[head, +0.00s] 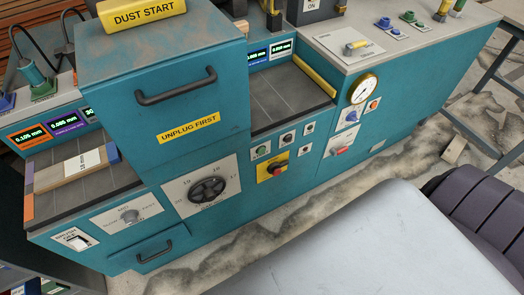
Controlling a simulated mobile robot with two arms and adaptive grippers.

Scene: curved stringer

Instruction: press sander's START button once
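The sander (300,190) is a large teal machine. On its front, below the right-hand belt opening, is a group of small buttons on white plates. A green button (262,152) is at the left of this group, with dark buttons (287,139) beside it. The button captions are too small to read, so I cannot tell for sure which is START. A red rotary switch (275,168) on a yellow plate sits just below the green button. Neither of my grippers is in view.
A round dial (207,189) is left of the buttons. A pressure gauge (363,89) and a red-handled switch (340,150) are to the right. A handled box marked UNPLUG FIRST (189,128) juts out above. A board (78,172) lies on the left bed.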

